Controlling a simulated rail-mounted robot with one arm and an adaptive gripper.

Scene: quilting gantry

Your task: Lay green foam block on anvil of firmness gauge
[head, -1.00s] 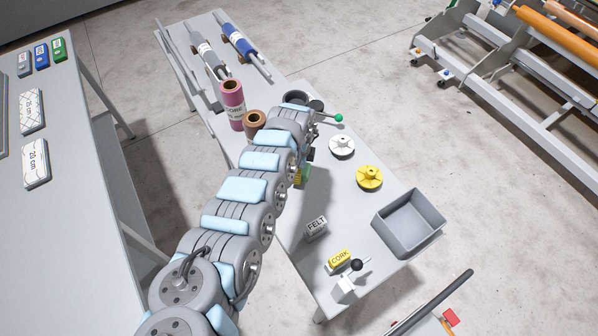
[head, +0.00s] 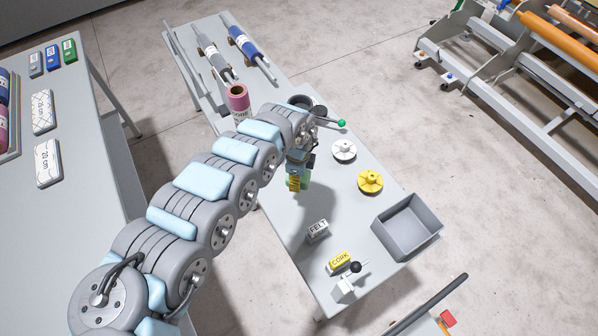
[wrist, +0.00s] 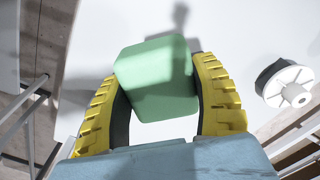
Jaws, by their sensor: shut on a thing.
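The green foam block (wrist: 157,80) is held between the two yellow ribbed fingers of my gripper (wrist: 160,100) in the wrist view, sitting slightly tilted. In the head view my gripper (head: 294,184) points down over the grey table, with a bit of the green block (head: 305,182) showing beside the fingers. I cannot tell for sure which device is the firmness gauge. A dark device with a green-knobbed lever (head: 328,121) stands behind the gripper, partly hidden by my arm. A small white device with a black ball knob (head: 347,281) stands at the table's near end.
A white flanged hub (head: 344,150) and a yellow one (head: 370,181) stand right of my gripper. The FELT block (head: 317,230), CORK block (head: 340,261) and an empty grey bin (head: 386,240) are nearer. A pink roll (head: 237,100) stands behind my arm.

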